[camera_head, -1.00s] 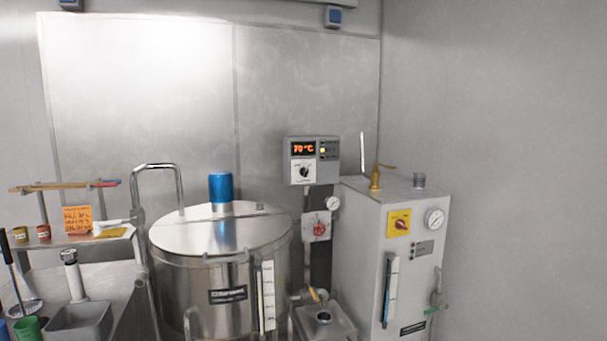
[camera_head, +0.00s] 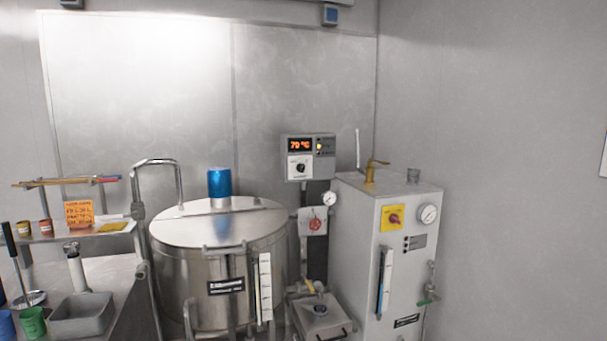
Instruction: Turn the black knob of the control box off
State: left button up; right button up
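The control box (camera_head: 309,157) is a grey box on the back wall, right of the middle. Its display glows orange and reads about 70 °C. The black knob (camera_head: 300,168) sits on a white plate below the display. Its exact pointer angle is too small to tell. A small lit light shows right of the display. Neither of my grippers is in view.
A steel tank (camera_head: 215,270) with a blue cap (camera_head: 219,182) stands below and left of the box. A white machine (camera_head: 385,255) stands at right. A shelf and bench with an orange note (camera_head: 78,214) are at left. The right wall is bare.

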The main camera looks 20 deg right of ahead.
aim_at(301, 168)
jog(key=k, duration=0.45)
jog(key=z, duration=0.9)
jog(key=i, duration=0.75)
jog(key=z, duration=1)
jog(key=i, duration=1.8)
jog(key=u, duration=1.25)
jog(key=i, duration=0.8)
jog(key=u, duration=0.75)
